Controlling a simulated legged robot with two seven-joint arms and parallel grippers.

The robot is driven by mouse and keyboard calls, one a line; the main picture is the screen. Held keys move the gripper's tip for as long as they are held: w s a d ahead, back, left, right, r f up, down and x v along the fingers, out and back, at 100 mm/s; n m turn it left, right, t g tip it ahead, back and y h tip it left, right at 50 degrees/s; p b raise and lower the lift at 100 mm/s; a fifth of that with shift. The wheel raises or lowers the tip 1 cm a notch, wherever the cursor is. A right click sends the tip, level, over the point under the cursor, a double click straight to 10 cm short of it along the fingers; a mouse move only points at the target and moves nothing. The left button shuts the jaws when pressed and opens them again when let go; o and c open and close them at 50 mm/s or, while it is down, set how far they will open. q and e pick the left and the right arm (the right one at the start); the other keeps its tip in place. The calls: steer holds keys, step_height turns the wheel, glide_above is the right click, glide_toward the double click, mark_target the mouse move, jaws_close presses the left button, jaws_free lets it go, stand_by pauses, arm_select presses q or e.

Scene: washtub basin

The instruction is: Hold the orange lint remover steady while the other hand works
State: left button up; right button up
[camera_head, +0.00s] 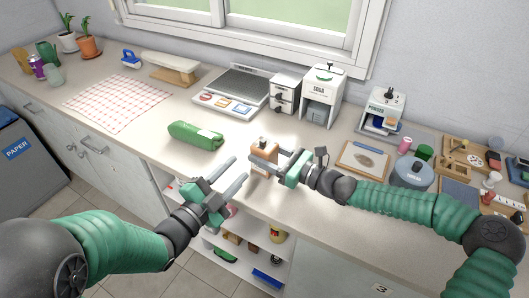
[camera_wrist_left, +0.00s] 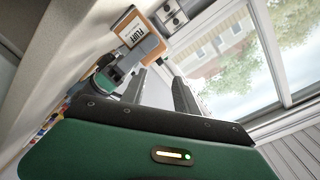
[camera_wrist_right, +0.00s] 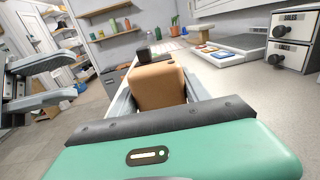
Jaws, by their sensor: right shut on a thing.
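The orange lint remover (camera_head: 264,151) is a boxy block with a dark knob on top, at the counter's front edge in the head view. My right gripper (camera_head: 268,160) is shut on it from the right. In the right wrist view the lint remover (camera_wrist_right: 158,86) sits between the two fingers. In the left wrist view its face shows a white label reading "FLUFF" (camera_wrist_left: 134,30). My left gripper (camera_head: 236,172) is open and empty, just left of the lint remover and apart from it.
A green rolled bundle (camera_head: 195,136) lies on the counter to the left. A panel tray (camera_head: 232,90), a soda dispenser (camera_head: 322,97) and a powder dispenser (camera_head: 383,112) stand behind. Open shelves (camera_head: 240,250) are below the counter edge. A checked cloth (camera_head: 118,98) lies far left.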

stand_by(0.3)
arm_select(q)
steer(key=shift+c, duration=1.1)
steer(key=r+m, duration=0.1)
steer(key=s+r+m+g, duration=0.1)
steer(key=m, duration=0.1)
steer(key=shift+s+d+g, duration=0.15)
steer(key=shift+d+g, duration=0.05)
steer(key=shift+g, duration=0.1)
steer(key=c, duration=0.5)
steer(key=s+m, duration=0.1)
steer(key=a+r+m+y, duration=0.1)
steer(key=s+a+r+m+g, duration=0.1)
steer(key=m, duration=0.1)
steer(key=shift+s+a+r+y, duration=0.1)
steer(key=shift+s+a+y, duration=0.15)
steer(key=shift+s+y, duration=0.05)
jaws_close()
steer(key=shift+a+m, duration=0.3)
